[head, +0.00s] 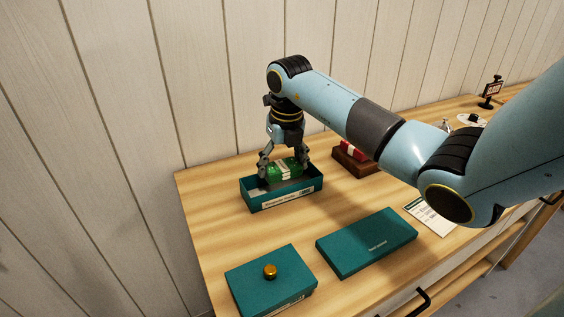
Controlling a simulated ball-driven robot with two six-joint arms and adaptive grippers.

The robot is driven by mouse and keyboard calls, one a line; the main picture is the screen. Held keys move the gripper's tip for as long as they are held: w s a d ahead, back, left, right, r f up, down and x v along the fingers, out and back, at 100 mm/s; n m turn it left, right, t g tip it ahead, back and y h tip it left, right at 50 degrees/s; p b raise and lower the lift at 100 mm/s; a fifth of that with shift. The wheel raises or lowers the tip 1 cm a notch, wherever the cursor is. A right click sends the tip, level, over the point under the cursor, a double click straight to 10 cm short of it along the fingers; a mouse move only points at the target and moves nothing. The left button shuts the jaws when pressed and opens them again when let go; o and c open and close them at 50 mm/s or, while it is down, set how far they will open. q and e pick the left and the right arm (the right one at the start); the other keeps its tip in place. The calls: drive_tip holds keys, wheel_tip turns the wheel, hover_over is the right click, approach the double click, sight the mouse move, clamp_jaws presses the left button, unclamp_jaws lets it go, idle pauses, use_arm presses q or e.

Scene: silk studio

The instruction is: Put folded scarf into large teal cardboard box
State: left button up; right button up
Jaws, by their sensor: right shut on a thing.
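The folded scarf (286,170) is green with a pale band around it. The large teal cardboard box (285,201) is open, with a pale label on its front wall, near the back left of the table. My right gripper (283,172) points down over this box and is shut on the scarf. The scarf is at the box's opening; its lower part is hidden by the front wall, so I cannot tell if it touches the bottom. My left gripper is not in view.
A flat teal lid (367,243) and a smaller teal box with a gold knob (270,281) lie on the wooden table (215,216) in front. A brown tray with a red item (353,153) stands right of the box. A printed card (428,217) lies farther right.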

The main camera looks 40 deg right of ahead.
idle(0.4)
drive_tip(key=o, duration=1)
drive_tip(key=shift+r, duration=0.1)
drive_tip(key=shift+r+p, duration=3.1)
drive_tip(key=shift+r, duration=0.85)
drive_tip(key=shift+s+f, duration=0.1)
drive_tip(key=shift+f, duration=0.05)
